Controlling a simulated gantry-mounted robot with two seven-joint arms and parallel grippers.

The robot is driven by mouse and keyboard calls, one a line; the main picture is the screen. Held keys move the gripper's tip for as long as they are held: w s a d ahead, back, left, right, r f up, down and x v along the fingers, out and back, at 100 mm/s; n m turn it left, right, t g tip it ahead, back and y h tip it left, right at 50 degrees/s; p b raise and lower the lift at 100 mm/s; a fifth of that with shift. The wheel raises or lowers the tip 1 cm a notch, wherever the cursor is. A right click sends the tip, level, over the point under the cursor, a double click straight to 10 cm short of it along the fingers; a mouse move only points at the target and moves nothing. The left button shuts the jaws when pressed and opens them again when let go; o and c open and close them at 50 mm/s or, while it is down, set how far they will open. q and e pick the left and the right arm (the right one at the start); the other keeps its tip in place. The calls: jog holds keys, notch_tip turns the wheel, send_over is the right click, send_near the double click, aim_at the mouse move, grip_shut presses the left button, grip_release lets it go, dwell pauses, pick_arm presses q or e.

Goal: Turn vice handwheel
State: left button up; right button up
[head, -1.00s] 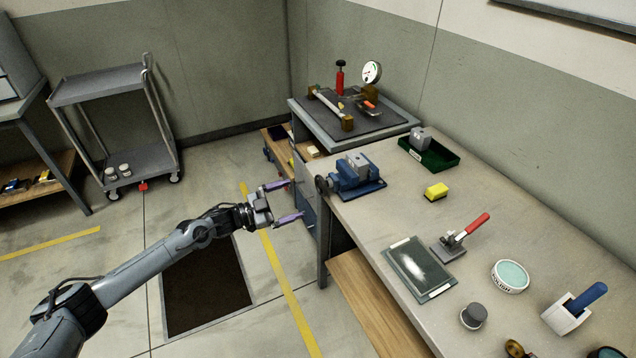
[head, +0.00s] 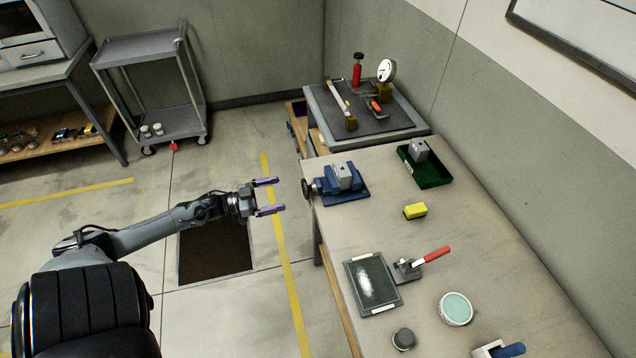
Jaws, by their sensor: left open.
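The blue vice (head: 340,184) sits at the far left corner of the workbench, with a grey block (head: 344,170) in its jaws. Its dark handwheel (head: 306,192) faces left and stands out past the bench's left edge. My left gripper (head: 268,195) is open and empty. In the picture it is a short way left of the handwheel, fingers pointing right towards it, and apart from it. My right gripper is not in view.
On the workbench (head: 460,240) are a yellow block (head: 415,210), a green tray (head: 428,170), a red-handled clamp (head: 420,263) and a dark plate (head: 373,284). A side table (head: 318,100) with a gauge stands behind. A dark floor pit (head: 215,252) lies below my arm.

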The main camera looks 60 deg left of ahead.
aim_at(303, 188)
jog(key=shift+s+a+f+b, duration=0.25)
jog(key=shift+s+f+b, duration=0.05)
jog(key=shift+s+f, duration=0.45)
pick_arm(q)
jog(key=x, duration=0.8)
jog(key=shift+w+f+b, duration=0.1)
jog(key=shift+b, duration=0.25)
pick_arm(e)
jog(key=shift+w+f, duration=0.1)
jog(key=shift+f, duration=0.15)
pick_arm(q)
jog(key=shift+x, duration=0.95)
jog(key=shift+c, duration=0.2)
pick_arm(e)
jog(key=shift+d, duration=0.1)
pick_arm(q)
jog(key=c, duration=0.9)
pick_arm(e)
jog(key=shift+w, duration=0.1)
